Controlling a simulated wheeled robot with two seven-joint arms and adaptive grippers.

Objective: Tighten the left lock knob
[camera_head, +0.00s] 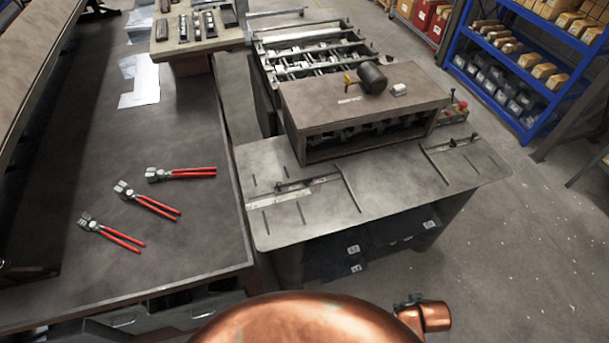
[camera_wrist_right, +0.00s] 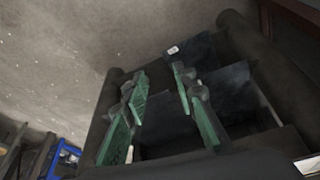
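The forming machine's metal table (camera_head: 385,195) stands right of centre in the head view. On its left part lies a slotted guide rail (camera_head: 310,184) with a small dark knob (camera_head: 281,187) near its left end. Another guide with a small dark knob (camera_head: 453,143) is on the right part. How tight either knob is cannot be seen. My right gripper (camera_wrist_right: 160,88) shows in the right wrist view, with its green-padded fingers apart and nothing between them. Dark panels and floor show behind it, and no knob is visible there. My left gripper is in neither view.
A workbench (camera_head: 200,245) on the left carries several red-handled pliers (camera_head: 150,200). A blue shelf (camera_head: 535,90) stands at the back right. Floor (camera_head: 510,260) right of the machine is clear.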

